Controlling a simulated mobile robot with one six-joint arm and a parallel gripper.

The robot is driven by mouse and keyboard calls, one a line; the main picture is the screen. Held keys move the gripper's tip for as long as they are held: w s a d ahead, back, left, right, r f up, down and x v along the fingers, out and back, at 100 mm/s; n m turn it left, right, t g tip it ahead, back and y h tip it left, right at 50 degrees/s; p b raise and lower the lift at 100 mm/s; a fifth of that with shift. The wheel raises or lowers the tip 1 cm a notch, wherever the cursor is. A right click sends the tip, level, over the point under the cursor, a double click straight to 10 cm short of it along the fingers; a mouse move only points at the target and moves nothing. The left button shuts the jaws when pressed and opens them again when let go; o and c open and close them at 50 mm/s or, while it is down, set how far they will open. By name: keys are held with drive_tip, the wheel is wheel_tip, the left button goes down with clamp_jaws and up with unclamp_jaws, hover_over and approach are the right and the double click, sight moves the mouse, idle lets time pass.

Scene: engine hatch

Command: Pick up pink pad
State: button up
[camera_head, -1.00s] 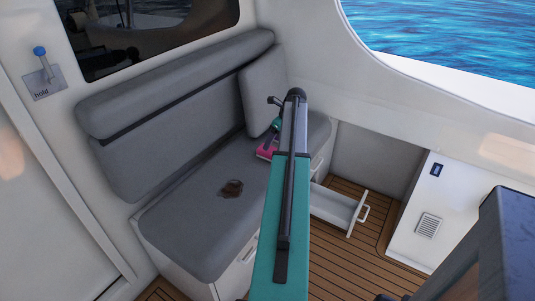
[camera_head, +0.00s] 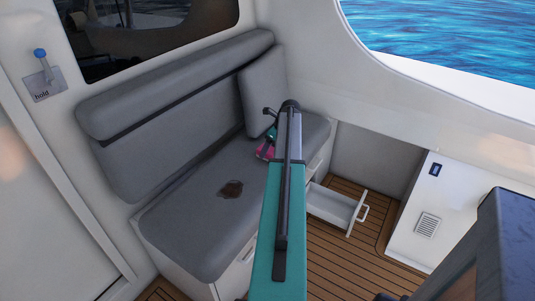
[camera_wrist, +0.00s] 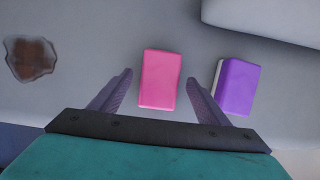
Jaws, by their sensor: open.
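The pink pad (camera_wrist: 160,79) lies on the grey seat cushion in the wrist view, ahead of and between the fingers of my gripper (camera_wrist: 158,91). The fingers are spread, with one to each side of the pad's near part, and a gap shows on both sides. I cannot tell how far above the cushion the fingertips are. In the head view the pink pad (camera_head: 265,151) shows partly beside my arm, and my gripper's fingers are mostly hidden there.
A purple pad (camera_wrist: 238,87) with a white side lies just right of the right finger. A brown stain (camera_head: 231,189) is on the grey bench seat (camera_head: 190,220). A grey back cushion (camera_head: 262,90) stands behind. An open drawer (camera_head: 335,206) juts out right of my arm.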

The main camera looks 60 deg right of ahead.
drive_tip(key=shift+x, duration=1.2)
drive_tip(key=shift+f+p, duration=0.25)
drive_tip(key=shift+p, duration=0.05)
drive_tip(key=c, duration=1.2)
drive_tip(key=shift+r, duration=0.15)
drive_tip(key=shift+r+b, duration=0.3)
drive_tip(key=shift+r, duration=0.05)
drive_tip(key=v, duration=0.3)
drive_tip(key=shift+a+r+b, duration=0.15)
drive_tip(key=shift+b, duration=0.2)
drive_tip(key=s+a, duration=0.1)
drive_tip(key=s, duration=0.3)
drive_tip(key=s+a+r+b, duration=0.1)
drive_tip(key=s, duration=0.4)
drive_tip(key=s+a, duration=0.1)
drive_tip(key=s, duration=0.4)
drive_tip(key=shift+s+a+r, duration=0.1)
drive_tip(key=shift+s+r, duration=0.15)
